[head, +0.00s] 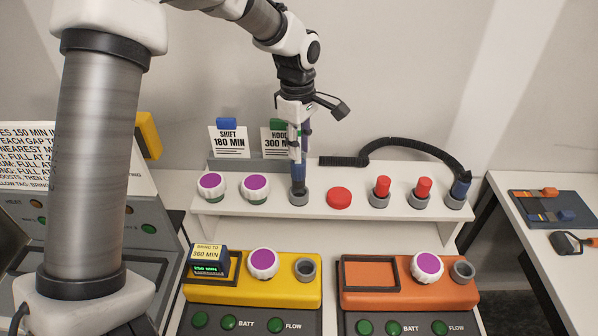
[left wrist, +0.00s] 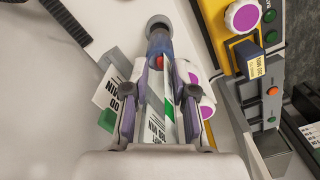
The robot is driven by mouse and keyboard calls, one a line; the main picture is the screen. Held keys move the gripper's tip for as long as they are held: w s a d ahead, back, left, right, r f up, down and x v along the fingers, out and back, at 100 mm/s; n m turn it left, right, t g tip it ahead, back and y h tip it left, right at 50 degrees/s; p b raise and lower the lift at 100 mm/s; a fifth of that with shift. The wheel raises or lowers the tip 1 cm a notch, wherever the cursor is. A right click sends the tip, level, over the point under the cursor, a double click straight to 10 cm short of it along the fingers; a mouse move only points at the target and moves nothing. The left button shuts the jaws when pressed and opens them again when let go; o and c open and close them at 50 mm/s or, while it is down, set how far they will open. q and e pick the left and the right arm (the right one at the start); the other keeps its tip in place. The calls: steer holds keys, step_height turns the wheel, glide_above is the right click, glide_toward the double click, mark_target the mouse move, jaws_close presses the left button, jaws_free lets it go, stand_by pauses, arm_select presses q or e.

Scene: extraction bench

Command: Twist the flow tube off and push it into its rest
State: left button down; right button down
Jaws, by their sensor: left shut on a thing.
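The flow tube (head: 298,188) is a blue upright piece standing in a grey ring-shaped rest (head: 299,199) on the white shelf. My left gripper (head: 299,158) points straight down from above and is shut on the tube's upper part. In the left wrist view the translucent blue tube (left wrist: 159,46) runs from between my left fingers (left wrist: 158,95) to the grey ring (left wrist: 158,22). How deep it sits in the ring cannot be told. My right gripper is not in view.
Purple-topped knobs (head: 255,187), a red button (head: 339,198), red plugs (head: 382,187) and a blue plug with a black hose (head: 461,187) share the shelf. The yellow unit (head: 225,291) and orange unit (head: 405,294) have empty grey sockets (head: 305,268). Cards (head: 229,143) stand behind.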

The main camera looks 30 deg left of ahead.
mark_target(300, 162)
arm_select(q)
steer(key=shift+w+m, duration=0.15)
steer(key=shift+m, duration=0.15)
steer(key=shift+s+d+p, duration=0.15)
steer(key=shift+s+p, duration=0.05)
steer(key=shift+p, duration=0.1)
stand_by(0.3)
steer(key=shift+p, duration=0.3)
steer(key=shift+f+b, duration=1.1)
steer(key=shift+f, duration=1.1)
steer(key=c, duration=0.9)
jaws_free()
steer(key=shift+o, duration=0.2)
steer(key=shift+r, duration=0.1)
